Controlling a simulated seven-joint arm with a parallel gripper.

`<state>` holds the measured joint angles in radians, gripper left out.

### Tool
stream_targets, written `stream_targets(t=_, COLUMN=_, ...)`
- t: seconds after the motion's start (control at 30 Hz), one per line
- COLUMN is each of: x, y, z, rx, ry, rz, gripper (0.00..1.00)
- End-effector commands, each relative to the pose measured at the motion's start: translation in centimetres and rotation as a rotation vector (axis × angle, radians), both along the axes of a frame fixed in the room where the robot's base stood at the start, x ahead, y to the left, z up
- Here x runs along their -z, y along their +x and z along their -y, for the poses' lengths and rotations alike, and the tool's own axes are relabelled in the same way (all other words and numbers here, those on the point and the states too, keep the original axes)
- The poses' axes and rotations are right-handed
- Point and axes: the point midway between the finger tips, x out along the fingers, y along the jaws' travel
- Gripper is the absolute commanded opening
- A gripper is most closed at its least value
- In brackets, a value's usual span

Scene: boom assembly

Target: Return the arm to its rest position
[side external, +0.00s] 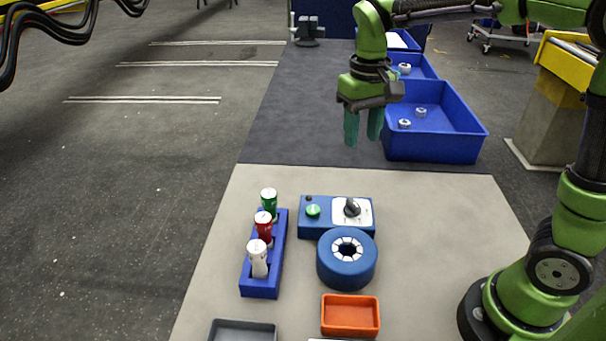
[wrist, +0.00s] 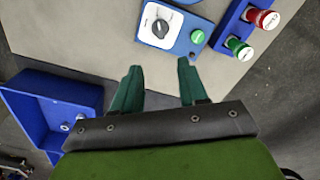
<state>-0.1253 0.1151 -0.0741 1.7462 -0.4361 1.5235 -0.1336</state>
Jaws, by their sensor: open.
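My gripper (side external: 362,128) is raised over the dark part of the table, beside the blue bins in the side view. Its two teal fingers are apart with nothing between them. In the wrist view my gripper (wrist: 155,80) points toward the edge of the light work surface and is empty. My green arm reaches in from the right side of the side view and bends down to the gripper.
A blue bin (side external: 460,120) with white parts stands right of my gripper. A blue control box (side external: 325,230), a round blue fixture (side external: 347,275), a blue rack (side external: 262,291) with bottles, an orange tray (side external: 350,331) and a grey tray (side external: 242,325) stand on the light surface.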

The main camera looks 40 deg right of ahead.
Motion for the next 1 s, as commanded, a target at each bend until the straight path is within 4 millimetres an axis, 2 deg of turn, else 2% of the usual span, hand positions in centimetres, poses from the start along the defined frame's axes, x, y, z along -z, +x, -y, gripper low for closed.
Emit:
stream_targets(t=0.27, x=0.1, y=0.3, z=0.0, rx=0.000, ry=-0.002, rz=0.014, gripper=0.43)
stream_targets(t=0.37, x=1.1, y=-0.1, z=-0.3, rx=-0.008, ry=0.014, rz=0.034, gripper=0.43)
stream_targets(t=0.47, x=1.1, y=-1.8, z=-0.7, rx=-0.006, ry=0.053, rz=0.105, gripper=0.43)
stream_targets(t=0.8, x=-0.4, y=-9.8, z=-1.4, rx=0.055, ry=0.180, rz=0.449, gripper=0.43)
stream_targets(t=1.0, x=-0.8, y=-12.7, z=-1.4, rx=0.083, ry=0.205, rz=0.577, gripper=0.43)
